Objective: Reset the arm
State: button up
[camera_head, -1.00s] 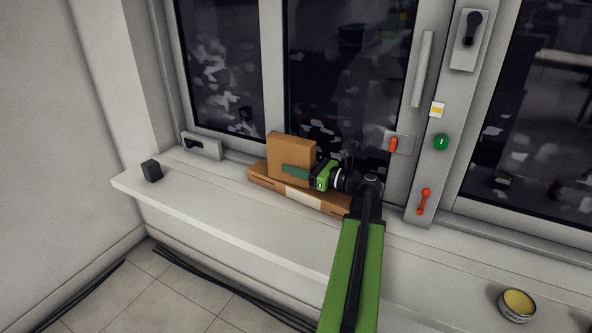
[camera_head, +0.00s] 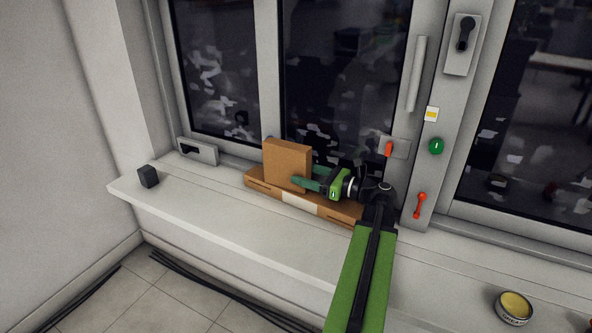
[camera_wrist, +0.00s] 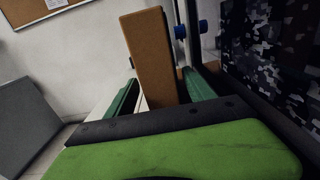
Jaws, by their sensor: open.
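My green and black arm (camera_head: 361,275) reaches over the windowsill. My gripper (camera_head: 308,181) points left at an upright brown box (camera_head: 287,164). The box stands on a flat brown carton (camera_head: 322,206) with a pale label. In the wrist view, the green fingers of my gripper (camera_wrist: 160,102) are spread apart, with the brown box (camera_wrist: 150,56) showing beyond and between them. One finger overlaps the box's right edge in the head view. I cannot tell whether any finger touches it.
The white windowsill (camera_head: 215,212) is clear left of the carton, up to a small black block (camera_head: 148,176). A yellow-topped tin (camera_head: 514,307) stands at the lower right. The window frame carries a red lever (camera_head: 420,204) and a green button (camera_head: 437,146) close to my arm.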

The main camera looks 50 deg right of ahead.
jog(key=shift+v, duration=1.2)
